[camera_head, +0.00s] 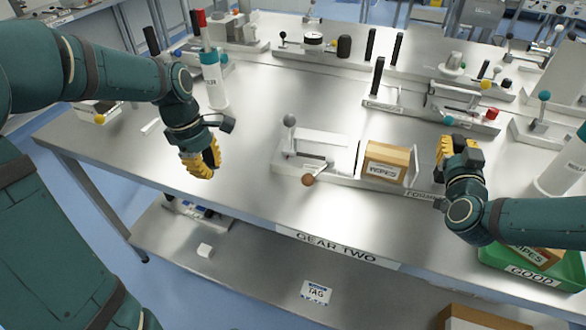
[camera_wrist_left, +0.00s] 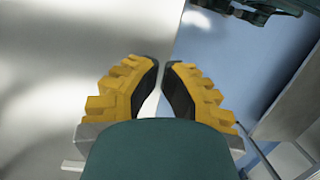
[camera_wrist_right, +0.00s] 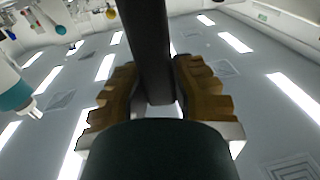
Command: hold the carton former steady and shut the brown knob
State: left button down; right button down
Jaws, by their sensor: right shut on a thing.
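The carton former (camera_head: 330,143) is a pale fixture at the middle of the table, with a carton marked WIPES (camera_head: 386,163) at its right part. The brown knob (camera_head: 308,180) sits on a short lever at its front left, and a grey ball knob (camera_head: 289,121) stands above its left end. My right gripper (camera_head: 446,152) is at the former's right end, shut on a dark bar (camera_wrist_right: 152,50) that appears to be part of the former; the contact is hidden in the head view. My left gripper (camera_head: 208,165) is empty, fingertips nearly together, left of the former and apart from the knob.
A white bottle with a teal cap (camera_head: 214,80) stands behind my left gripper. Fixtures with levers (camera_head: 465,105) line the back and right. A green GOOD bin (camera_head: 530,268) is below my right arm. The table between my left gripper and the former is clear.

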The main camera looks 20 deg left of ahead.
aim_at(317, 172)
pick_arm(q)
jog(key=w+d+r+m+h, duration=0.1)
jog(key=w+d+r+h, duration=0.1)
jog(key=w, duration=0.3)
jog(key=w+d+r+h, duration=0.2)
jog(key=w+d+h, duration=0.1)
jog(key=w+d, duration=0.1)
jog(key=shift+w+r+m+h, duration=0.3)
jog(key=shift+w+m, duration=0.1)
jog(key=shift+w, duration=0.2)
jog(key=shift+f, duration=0.1)
jog(key=x, duration=1)
jog(key=shift+s+d+f, duration=0.1)
jog(key=shift+s+f, duration=0.05)
jog(key=shift+s, duration=0.1)
jog(key=shift+d+f, duration=0.1)
jog(key=shift+d, duration=1.05)
jog(key=shift+s+d+f, duration=0.1)
jog(key=shift+d+f, duration=0.05)
jog(key=shift+d, duration=0.5)
jog(key=shift+s+d, duration=0.1)
jog(key=shift+s+d+n, duration=0.1)
jog(key=shift+d+n, duration=0.05)
jog(key=shift+n, duration=0.25)
